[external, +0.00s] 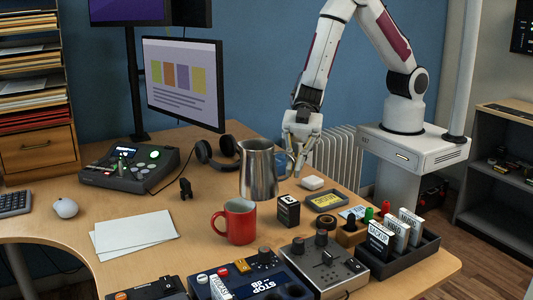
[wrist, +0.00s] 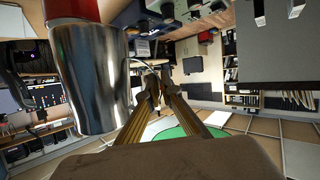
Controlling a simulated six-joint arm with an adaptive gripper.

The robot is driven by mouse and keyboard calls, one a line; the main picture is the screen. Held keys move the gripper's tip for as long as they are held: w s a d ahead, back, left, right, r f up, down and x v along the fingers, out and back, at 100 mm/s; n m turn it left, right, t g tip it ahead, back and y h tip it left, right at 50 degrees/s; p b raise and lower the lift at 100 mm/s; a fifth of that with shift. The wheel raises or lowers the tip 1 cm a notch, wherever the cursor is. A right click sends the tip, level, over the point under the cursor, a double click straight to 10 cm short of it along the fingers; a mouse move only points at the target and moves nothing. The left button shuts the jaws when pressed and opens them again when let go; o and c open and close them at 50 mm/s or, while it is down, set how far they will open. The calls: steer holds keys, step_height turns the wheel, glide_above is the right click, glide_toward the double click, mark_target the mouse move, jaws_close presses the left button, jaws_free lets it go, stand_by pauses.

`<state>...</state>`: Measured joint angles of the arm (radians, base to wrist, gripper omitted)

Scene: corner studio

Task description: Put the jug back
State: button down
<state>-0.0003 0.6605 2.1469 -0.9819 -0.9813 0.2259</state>
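The steel jug (external: 258,172) is upright over the desk, just behind the red mug (external: 240,222). I cannot tell whether its base touches the desk. In the wrist view the jug (wrist: 92,80) fills the upper left, with part of the red mug (wrist: 72,9) at the top edge. My gripper (external: 295,166) points down at the jug's right side, where the handle is. In the wrist view the fingers (wrist: 154,92) come together beside the jug and appear shut on its handle.
Control boxes (external: 323,263) and a labelled-card rack (external: 405,252) crowd the front right. Headphones (external: 216,155) lie behind; papers (external: 135,234) lie left.

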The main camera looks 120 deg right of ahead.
mark_target(265, 156)
steer(key=w+d+m+t+h, duration=0.1)
steer(key=d, duration=0.1)
steer(key=w+d+m+t+h, duration=0.1)
steer(key=d+m+h, duration=0.1)
steer(key=d, duration=0.1)
steer(key=w+d+m+t+h, duration=0.1)
steer(key=d, duration=0.1)
steer(key=shift+w+d+r+m, duration=0.1)
steer(key=shift+w+d+m, duration=0.05)
steer(key=shift+d+m, duration=0.15)
steer(key=d+f+m+t+h, duration=0.1)
steer(key=d+m+h, duration=0.3)
steer(key=d, duration=0.7)
steer(key=shift+s+f+m+t+h, duration=0.35)
steer(key=shift+f+h, duration=0.25)
steer(key=shift+h, duration=0.5)
steer(key=shift+w, duration=0.1)
steer(key=shift+f, duration=2.95)
steer(key=shift+f, duration=2.1)
